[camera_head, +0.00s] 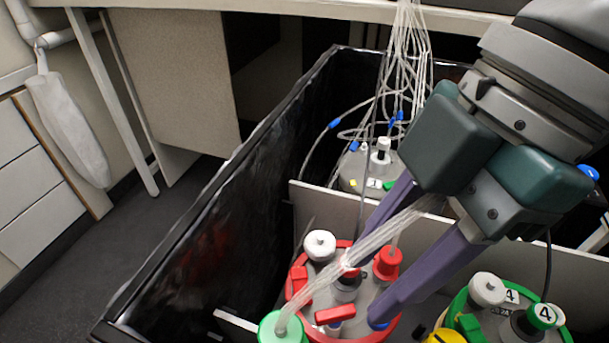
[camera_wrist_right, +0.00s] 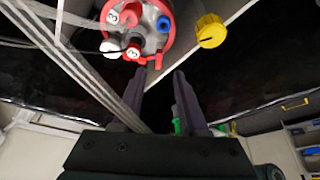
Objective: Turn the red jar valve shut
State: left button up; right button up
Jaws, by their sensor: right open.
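The red jar (camera_head: 352,325) stands in the black bin in the head view, with a red rim, a white cap, a red cap and red valve handles on its lid. My left gripper is out of view.
Clear tubes (camera_head: 365,247) cross in front of my right gripper. A green-rimmed jar (camera_head: 483,310) is at the right, and a grey-lidded jar (camera_head: 370,172) stands behind a divider (camera_head: 325,207). A green cap (camera_head: 283,329) and a yellow cap (camera_head: 445,337) are close in front.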

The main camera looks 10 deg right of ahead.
aim_at(338, 312)
jog(key=b+x, duration=0.1)
jog(key=x, duration=0.4)
jog(key=shift+c, duration=0.2)
jog(key=shift+w, duration=0.1)
grip_shut()
dwell(0.3)
